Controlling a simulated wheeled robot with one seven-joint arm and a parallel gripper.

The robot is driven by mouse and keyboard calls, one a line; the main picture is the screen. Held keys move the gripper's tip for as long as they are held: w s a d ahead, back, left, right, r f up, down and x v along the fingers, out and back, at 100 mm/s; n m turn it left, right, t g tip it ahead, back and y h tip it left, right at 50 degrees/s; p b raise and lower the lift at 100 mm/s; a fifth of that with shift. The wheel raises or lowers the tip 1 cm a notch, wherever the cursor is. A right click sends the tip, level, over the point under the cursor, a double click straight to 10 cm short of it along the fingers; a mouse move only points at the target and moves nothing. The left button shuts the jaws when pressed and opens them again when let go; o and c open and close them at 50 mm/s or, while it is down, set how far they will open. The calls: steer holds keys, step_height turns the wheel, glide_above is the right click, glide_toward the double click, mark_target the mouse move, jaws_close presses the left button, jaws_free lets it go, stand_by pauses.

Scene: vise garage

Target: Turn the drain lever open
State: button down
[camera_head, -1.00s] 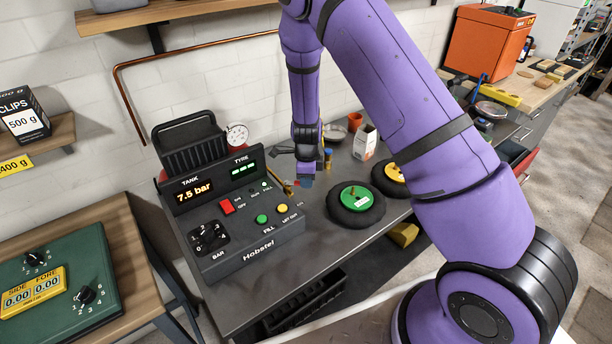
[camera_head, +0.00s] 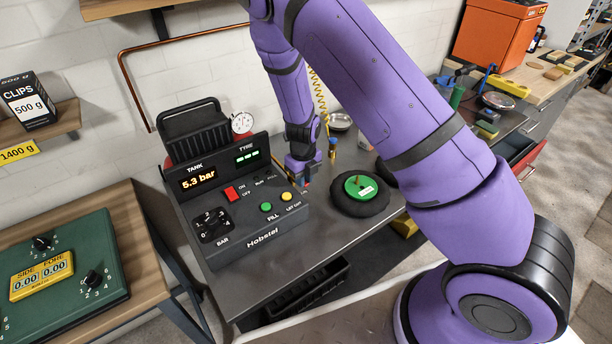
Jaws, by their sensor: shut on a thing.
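The black Hobstel compressor unit (camera_head: 236,232) stands on the grey metal bench. Its tank display (camera_head: 198,178) reads 5.3 bar and its tyre display (camera_head: 247,155) shows green dashes. My gripper (camera_head: 304,186) points down at the unit's right side, close to the yellow let-out button (camera_head: 287,197). It is shut on the drain lever, which is mostly hidden behind my gripper. The lever's exact angle cannot be told.
A black wheel with a green hub (camera_head: 360,190) lies on the bench just right of my gripper. A metal bowl (camera_head: 340,121) stands behind. A wooden table with a green box (camera_head: 62,268) is at the left.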

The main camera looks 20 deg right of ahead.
steer(key=shift+a+m, duration=0.15)
steer(key=shift+m, duration=0.25)
steer(key=shift+s, duration=0.1)
steer(key=c, duration=1)
jaws_free()
steer(key=shift+a+r, duration=0.1)
steer(key=shift+r, duration=5.3)
